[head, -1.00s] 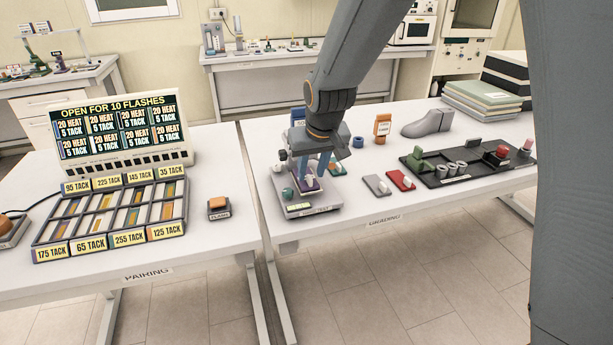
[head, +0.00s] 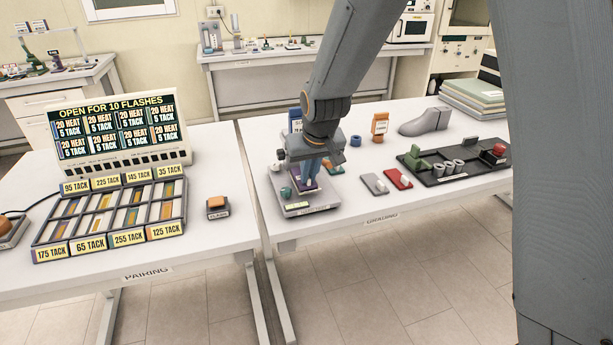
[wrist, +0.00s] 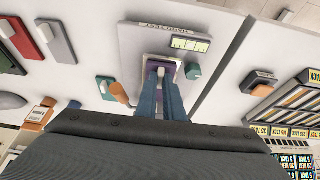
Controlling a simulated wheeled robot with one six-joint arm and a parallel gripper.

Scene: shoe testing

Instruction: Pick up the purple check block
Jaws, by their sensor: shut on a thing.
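The purple check block (wrist: 152,63) is at the hardness tester on the right table, mostly hidden by my fingers. In the head view its purple (head: 309,186) shows below my fingertips. My gripper (wrist: 161,78) points down at the tester with its two blue fingers close together, shut on the block. In the head view my gripper (head: 311,170) stands over the tester's grey base (head: 311,209). I cannot tell whether the block is clear of the tester.
A teal knob (head: 286,193) is close to the left of my gripper. Grey (head: 375,184) and red (head: 398,179) blocks lie to the right, before a black tray (head: 455,163). An orange bottle (head: 380,124) and a grey shoe form (head: 425,122) stand behind.

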